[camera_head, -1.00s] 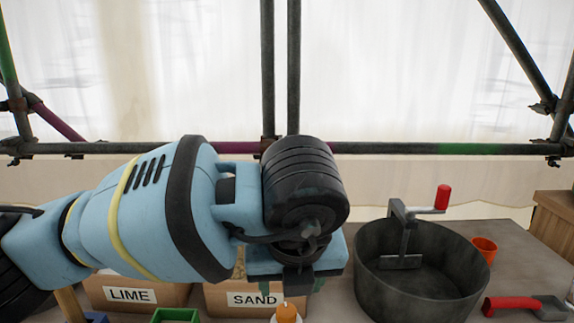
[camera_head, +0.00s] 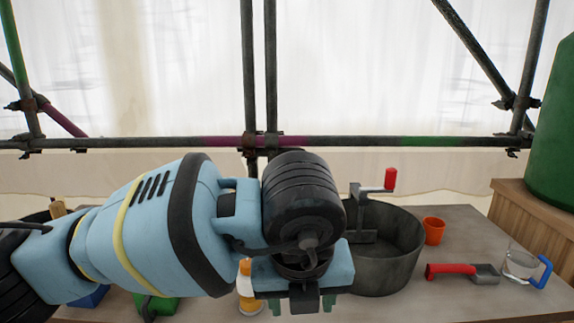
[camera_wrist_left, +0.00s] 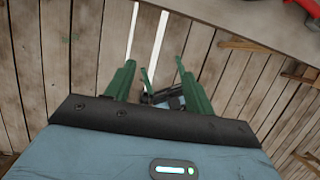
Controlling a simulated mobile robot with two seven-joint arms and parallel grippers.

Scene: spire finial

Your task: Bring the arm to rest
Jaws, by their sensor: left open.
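My left arm (camera_head: 150,225) is light blue with black bands and a yellow stripe. It reaches in from the left, across the front of the workbench (camera_head: 455,225). My left gripper (camera_head: 302,306) hangs at the arm's end, low in the middle of the head view. In the left wrist view its two green fingers (camera_wrist_left: 158,75) stand apart with nothing between them. They point over a plank floor (camera_wrist_left: 60,60), beside the bench edge at the top.
A grey mixing tub (camera_head: 385,255) with a red-handled crank stands behind the gripper. To its right are an orange cup (camera_head: 434,230), a red-handled scoop (camera_head: 463,271) and a clear jug (camera_head: 522,265). A green barrel (camera_head: 555,130) stands on a wooden crate (camera_head: 528,222).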

